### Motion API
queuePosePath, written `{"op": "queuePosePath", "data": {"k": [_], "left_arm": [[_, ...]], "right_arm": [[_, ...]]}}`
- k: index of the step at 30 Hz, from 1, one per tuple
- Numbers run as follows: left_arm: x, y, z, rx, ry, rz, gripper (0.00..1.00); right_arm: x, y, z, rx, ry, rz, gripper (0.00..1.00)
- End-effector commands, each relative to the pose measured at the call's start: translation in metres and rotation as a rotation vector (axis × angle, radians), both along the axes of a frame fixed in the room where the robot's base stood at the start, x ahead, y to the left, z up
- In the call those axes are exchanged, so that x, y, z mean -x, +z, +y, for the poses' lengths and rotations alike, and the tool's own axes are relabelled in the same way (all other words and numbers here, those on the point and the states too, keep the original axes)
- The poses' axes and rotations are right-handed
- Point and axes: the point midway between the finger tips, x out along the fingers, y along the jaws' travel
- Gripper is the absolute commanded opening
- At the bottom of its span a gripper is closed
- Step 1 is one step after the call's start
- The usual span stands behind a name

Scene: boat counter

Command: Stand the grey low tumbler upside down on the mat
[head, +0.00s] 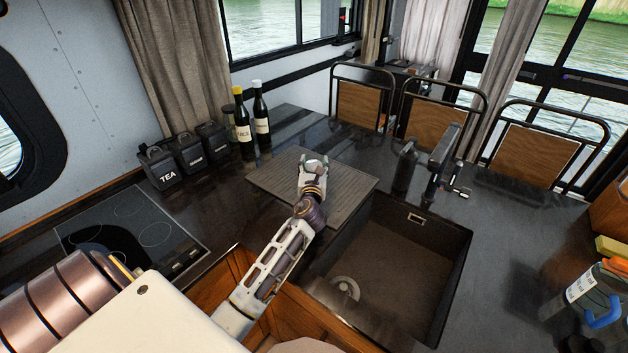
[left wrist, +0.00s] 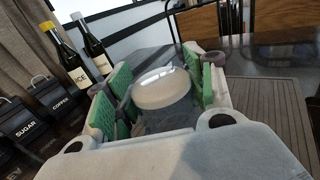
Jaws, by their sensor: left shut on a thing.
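My left gripper (head: 312,168) is over the grey ribbed mat (head: 270,181) beside the sink. In the left wrist view its green pads stand on both sides of the tumbler (left wrist: 162,88), and the gripper is shut on it. The tumbler is low, clear and greyish. Its pale round end faces up toward the wrist camera, and its lower part is dim between the fingers. The mat also shows in the left wrist view (left wrist: 270,110), to the right of the gripper. Whether the tumbler's lower edge touches the mat is hidden. My right gripper is not in view.
The sink (head: 395,265) opens in front of the mat, with a tap (head: 440,155) and a dark dispenser (head: 405,168) at right. Two bottles (head: 243,122) (head: 261,118) and dark canisters (head: 160,167) stand behind left. A hob (head: 130,228) lies at left.

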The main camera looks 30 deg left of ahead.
Motion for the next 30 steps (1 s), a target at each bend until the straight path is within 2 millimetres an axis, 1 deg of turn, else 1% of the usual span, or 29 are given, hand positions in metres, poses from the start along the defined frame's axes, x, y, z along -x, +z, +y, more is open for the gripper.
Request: {"op": "queuePosePath", "data": {"k": [1,4,16,25,27,30], "left_arm": [[0.0,-0.006,0.0,-0.001,0.001,0.0,0.23],[0.0,-0.011,0.0,-0.001,0.001,-0.002,0.23],[0.0,-0.013,0.0,-0.001,0.0,-0.002,0.23],[0.0,-0.043,0.0,-0.001,0.001,-0.001,0.23],[0.0,-0.048,0.0,0.0,0.001,0.0,0.23],[0.0,-0.049,0.0,-0.002,0.0,-0.001,0.23]], "right_arm": [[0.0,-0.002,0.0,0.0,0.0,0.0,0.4],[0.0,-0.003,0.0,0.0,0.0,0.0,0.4],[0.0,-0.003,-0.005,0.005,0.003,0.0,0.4],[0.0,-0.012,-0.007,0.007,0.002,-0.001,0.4],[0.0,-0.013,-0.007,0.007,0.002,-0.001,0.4],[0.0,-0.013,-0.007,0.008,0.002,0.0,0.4]]}}
